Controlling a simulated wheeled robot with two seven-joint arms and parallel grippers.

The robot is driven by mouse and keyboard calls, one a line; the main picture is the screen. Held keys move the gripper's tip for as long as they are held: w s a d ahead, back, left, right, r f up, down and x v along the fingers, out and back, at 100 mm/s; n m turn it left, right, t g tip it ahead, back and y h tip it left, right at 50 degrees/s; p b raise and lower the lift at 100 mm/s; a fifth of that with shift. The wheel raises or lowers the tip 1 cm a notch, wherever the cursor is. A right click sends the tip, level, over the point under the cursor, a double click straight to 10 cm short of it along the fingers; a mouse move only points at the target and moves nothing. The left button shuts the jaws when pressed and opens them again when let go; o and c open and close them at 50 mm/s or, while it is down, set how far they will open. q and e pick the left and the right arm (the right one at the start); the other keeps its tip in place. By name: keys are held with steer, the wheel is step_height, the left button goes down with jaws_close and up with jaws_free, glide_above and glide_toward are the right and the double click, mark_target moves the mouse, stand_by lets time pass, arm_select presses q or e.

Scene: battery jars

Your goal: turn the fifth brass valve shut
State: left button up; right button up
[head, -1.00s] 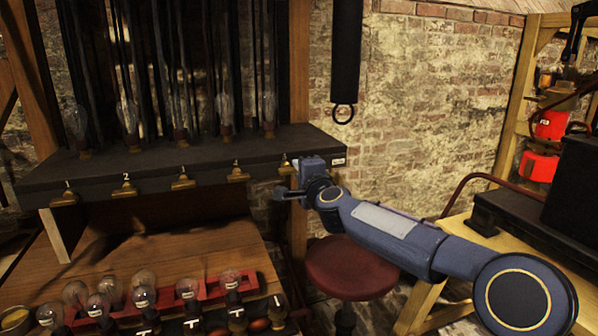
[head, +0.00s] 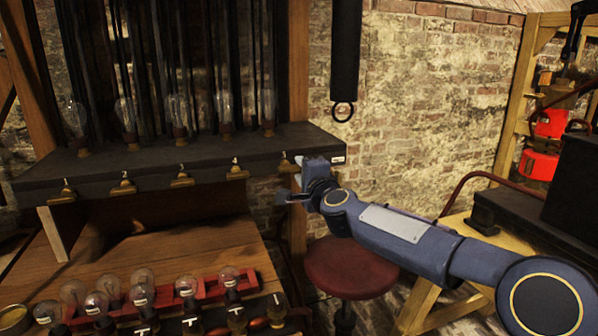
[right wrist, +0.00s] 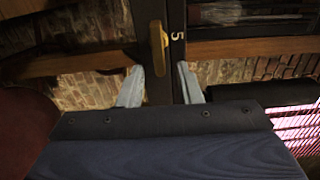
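The fifth brass valve (head: 285,167) sits at the right end of the front face of a dark shelf (head: 200,154), in line with several others, the valve under number 4 (head: 237,173) nearest. In the right wrist view the fifth valve's brass handle (right wrist: 158,48) shows as a bar beside a white 5. My right gripper (head: 297,182) is in front of and just below that valve. In the wrist view its two pale fingers (right wrist: 161,84) are well apart, with nothing held. The handle is beyond the fingertips, nearer the left finger. My left gripper is out of view.
Glass bulbs (head: 223,108) stand on the shelf. More bulbs fill a red rack (head: 208,288) on the wooden bench below. A red stool (head: 350,268) stands under my right arm. A black cylinder with a ring (head: 343,111) hangs to the right. A dark box is at far right.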

steer(key=shift+b+v, duration=0.5)
steer(key=shift+v, duration=2.2)
steer(key=s+d+f+n+g+h, duration=0.1)
steer(key=s+d+f+n+g, duration=0.35)
steer(key=s+f, duration=0.65)
steer(key=s+d+f+n+g, duration=0.35)
steer(key=s+d+f, duration=0.2)
steer(key=s, duration=1.15)
steer(key=s+d+f+n+g+h, duration=0.1)
steer(key=s+d+f+n+g, duration=0.35)
steer(key=s, duration=0.95)
step_height(320, 180, up, 10)
steer(key=d+p, duration=0.1)
steer(key=p, duration=1.1)
steer(key=shift+d+t, duration=0.15)
steer(key=shift+t, duration=0.3)
